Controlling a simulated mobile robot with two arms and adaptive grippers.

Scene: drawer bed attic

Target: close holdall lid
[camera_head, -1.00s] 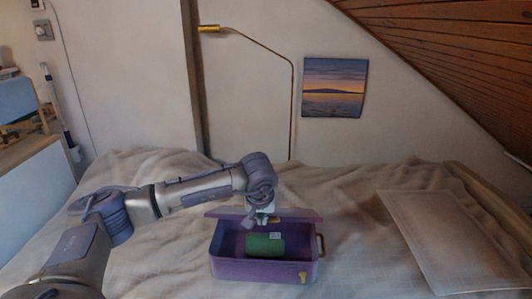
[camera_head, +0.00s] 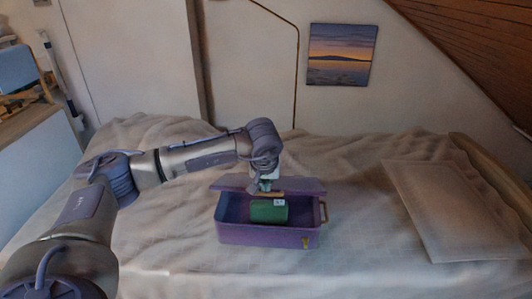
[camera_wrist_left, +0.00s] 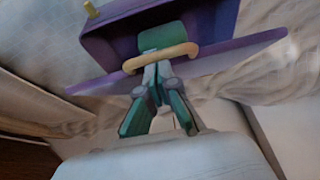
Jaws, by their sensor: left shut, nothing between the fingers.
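The purple holdall (camera_head: 265,236) stands open on the bed, and it also shows at the top of the left wrist view (camera_wrist_left: 222,20). Its lid (camera_head: 305,185) is tilted up at the back of the box. A tan handle (camera_wrist_left: 160,57) runs along the lid. A green cylinder (camera_head: 268,211) lies inside the box and partly shows in the left wrist view (camera_wrist_left: 162,37). My left gripper (camera_head: 268,186) is at the lid, and its fingertips (camera_wrist_left: 156,74) are together, empty, close by the handle. I cannot tell whether they touch it. My right gripper is out of view.
The bed (camera_head: 160,235) has a rumpled pale cover. A flat pale panel (camera_head: 450,210) lies to the right of the holdall. A brass side handle (camera_head: 323,211) and a front latch (camera_head: 305,242) stick out from the box. The wall is behind.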

